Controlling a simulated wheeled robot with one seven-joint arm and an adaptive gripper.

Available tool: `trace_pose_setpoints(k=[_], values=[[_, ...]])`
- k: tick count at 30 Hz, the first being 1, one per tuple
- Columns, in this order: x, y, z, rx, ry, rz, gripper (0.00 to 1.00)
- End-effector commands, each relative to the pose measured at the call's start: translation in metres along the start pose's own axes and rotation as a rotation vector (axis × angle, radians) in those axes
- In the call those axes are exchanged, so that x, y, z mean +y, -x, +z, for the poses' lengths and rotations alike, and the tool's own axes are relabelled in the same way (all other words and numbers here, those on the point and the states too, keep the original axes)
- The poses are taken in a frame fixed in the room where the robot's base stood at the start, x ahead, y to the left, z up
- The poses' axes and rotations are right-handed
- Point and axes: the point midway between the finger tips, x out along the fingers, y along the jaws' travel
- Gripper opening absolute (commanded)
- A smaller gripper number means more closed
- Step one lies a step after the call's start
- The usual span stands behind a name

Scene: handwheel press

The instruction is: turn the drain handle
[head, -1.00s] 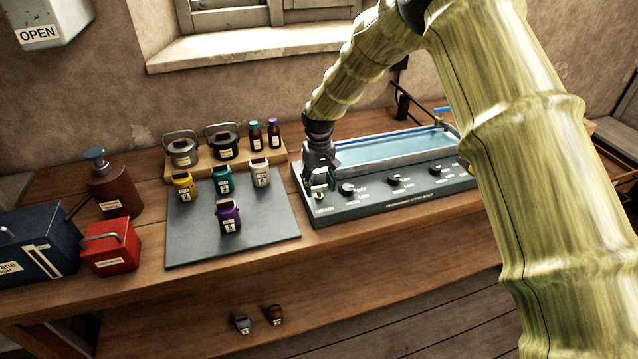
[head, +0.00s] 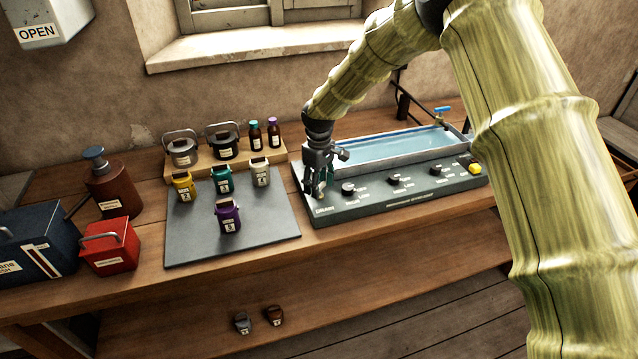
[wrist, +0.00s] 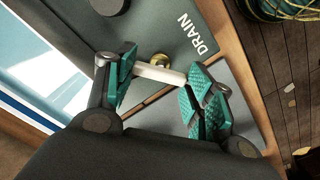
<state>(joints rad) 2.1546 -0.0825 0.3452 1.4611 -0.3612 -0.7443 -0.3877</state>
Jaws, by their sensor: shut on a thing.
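The drain handle is a short pale lever (wrist: 158,73) on a brass pivot (wrist: 160,60), beside the word DRAIN on the dark panel (wrist: 150,25) of the water bath. In the wrist view it lies between the teal pads of my gripper (wrist: 160,82), one end near each finger. My gripper is shut on it. In the head view my gripper (head: 317,188) reaches down to the left end of the panel (head: 415,195), above the DRAIN label. There the handle is hidden by the fingers.
The water-filled basin (head: 390,150) stands just behind the panel, with black knobs and a yellow button (head: 475,168) to the right. A grey mat (head: 265,230) with several small labelled jars lies left. A red box (head: 108,250) and a blue box (head: 40,240) stand farther left.

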Motion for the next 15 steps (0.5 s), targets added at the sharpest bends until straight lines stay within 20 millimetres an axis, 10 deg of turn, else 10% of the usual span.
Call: trace_pose_setpoints(k=[15], values=[[0.0008, 0.0013, -0.0001, 0.001, 0.49, 0.0, 0.3]])
